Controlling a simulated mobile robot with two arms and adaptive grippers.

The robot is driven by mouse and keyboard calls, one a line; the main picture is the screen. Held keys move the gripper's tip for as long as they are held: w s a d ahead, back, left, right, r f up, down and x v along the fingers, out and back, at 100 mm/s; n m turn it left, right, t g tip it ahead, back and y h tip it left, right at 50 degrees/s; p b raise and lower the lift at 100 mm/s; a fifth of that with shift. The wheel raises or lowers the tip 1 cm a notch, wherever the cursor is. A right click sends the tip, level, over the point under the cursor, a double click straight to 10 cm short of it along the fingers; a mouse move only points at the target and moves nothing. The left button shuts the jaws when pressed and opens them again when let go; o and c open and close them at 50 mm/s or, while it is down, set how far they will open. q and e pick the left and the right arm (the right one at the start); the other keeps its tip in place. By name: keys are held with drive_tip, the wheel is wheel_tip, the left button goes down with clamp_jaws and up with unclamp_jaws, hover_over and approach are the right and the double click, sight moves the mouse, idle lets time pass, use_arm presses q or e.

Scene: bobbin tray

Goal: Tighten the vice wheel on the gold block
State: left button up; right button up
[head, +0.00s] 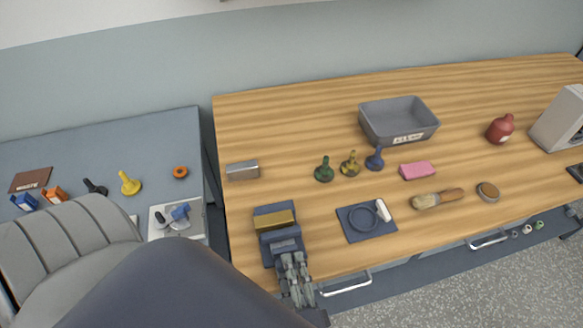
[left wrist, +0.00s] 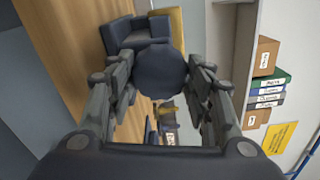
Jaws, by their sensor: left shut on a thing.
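The dark blue vice (head: 264,237) stands near the front edge of the wooden bench, with the gold block (head: 275,220) lying in it. In the left wrist view the vice (left wrist: 124,33) and the gold block's tan side (left wrist: 177,22) show behind the wheel. The vice wheel (left wrist: 160,72) is a dark round knob. My left gripper (head: 288,258) is at the front of the vice. In the left wrist view its fingers (left wrist: 160,80) are on both sides of the wheel, shut on it. In the head view the gripper hides the wheel. My right gripper is not in view.
A steel block (head: 242,170) lies behind the vice. A blue mat (head: 353,232) with a ring is to its right. Further right are a pink block (head: 417,170), a brush (head: 437,199) and a grey bin (head: 400,128). A grey side table (head: 100,150) stands left.

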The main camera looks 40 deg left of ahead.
use_arm(q)
drive_tip(key=m+p, duration=0.3)
drive_tip(key=m, duration=0.2)
drive_tip(key=shift+r+m, duration=0.15)
drive_tip(key=shift+m, duration=0.15)
drive_tip(key=m+p, duration=0.1)
drive_tip(key=m, duration=0.1)
drive_tip(key=m+p, duration=0.1)
drive_tip(key=m, duration=0.2)
drive_tip(key=shift+a+f, duration=0.1)
drive_tip(key=shift+f, duration=0.1)
drive_tip(key=shift+s+f+m, duration=0.15)
drive_tip(key=shift+f+m, duration=0.1)
drive_tip(key=shift+m, duration=0.05)
idle(0.9)
drive_tip(key=o, duration=1)
drive_tip(key=shift+o, duration=0.3)
drive_tip(key=shift+r, duration=0.15)
drive_tip(key=shift+p, duration=0.3)
wheel_tip(320, 180, up, 10)
